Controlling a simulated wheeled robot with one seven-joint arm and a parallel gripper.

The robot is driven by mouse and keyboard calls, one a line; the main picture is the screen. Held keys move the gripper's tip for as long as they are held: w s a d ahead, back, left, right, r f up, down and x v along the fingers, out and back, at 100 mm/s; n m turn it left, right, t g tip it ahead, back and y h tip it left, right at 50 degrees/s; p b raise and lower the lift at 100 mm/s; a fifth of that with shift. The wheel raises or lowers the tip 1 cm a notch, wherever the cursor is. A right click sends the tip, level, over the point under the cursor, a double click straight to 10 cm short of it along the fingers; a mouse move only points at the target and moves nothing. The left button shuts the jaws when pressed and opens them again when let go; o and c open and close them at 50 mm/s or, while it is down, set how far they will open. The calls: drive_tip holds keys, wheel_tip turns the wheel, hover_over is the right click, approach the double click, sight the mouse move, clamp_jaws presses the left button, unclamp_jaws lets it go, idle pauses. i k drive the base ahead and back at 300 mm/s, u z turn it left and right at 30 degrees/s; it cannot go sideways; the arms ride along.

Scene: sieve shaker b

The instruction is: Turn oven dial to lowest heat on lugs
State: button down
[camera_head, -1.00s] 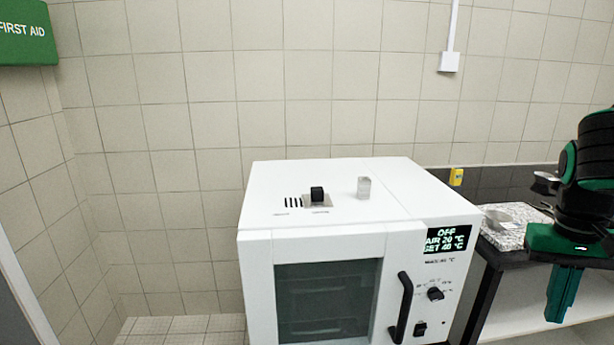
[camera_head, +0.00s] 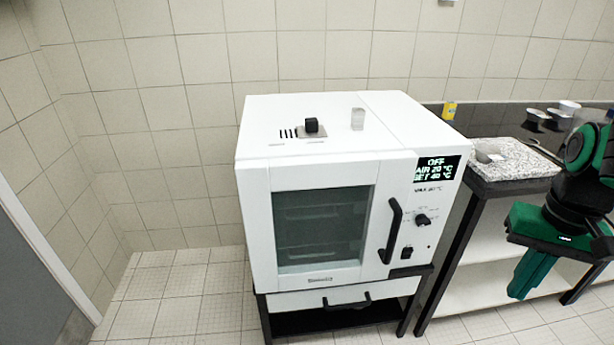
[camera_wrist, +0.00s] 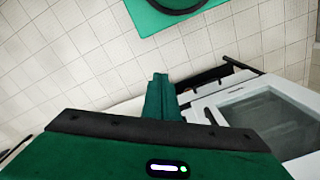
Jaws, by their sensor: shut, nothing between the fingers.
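The white oven (camera_head: 308,180) stands on a black frame in the head view, its glass door shut. Its black dial (camera_head: 422,220) is on the front panel, right of the door handle (camera_head: 391,230). The dial's marks are too small to read. The display (camera_head: 437,168) above it reads OFF, AIR 20 °C, SET 40 °C. My green gripper (camera_head: 520,295) hangs to the right of the oven, pointing down, apart from the dial. In the wrist view its fingers (camera_wrist: 160,78) are together and empty. The oven (camera_wrist: 270,120) shows there at the right; the dial cannot be made out.
A bench with a speckled stone slab (camera_head: 510,160) stands right of the oven, with bowls at its back. A black knob (camera_head: 311,126) and a clear block (camera_head: 357,119) are on the oven's top. The tiled floor at left is clear.

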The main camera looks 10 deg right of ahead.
sight(421, 220)
drive_tip(key=u, duration=2)
drive_tip(key=k, duration=1.2)
drive_tip(key=z, duration=1.5)
drive_tip(key=i, duration=1)
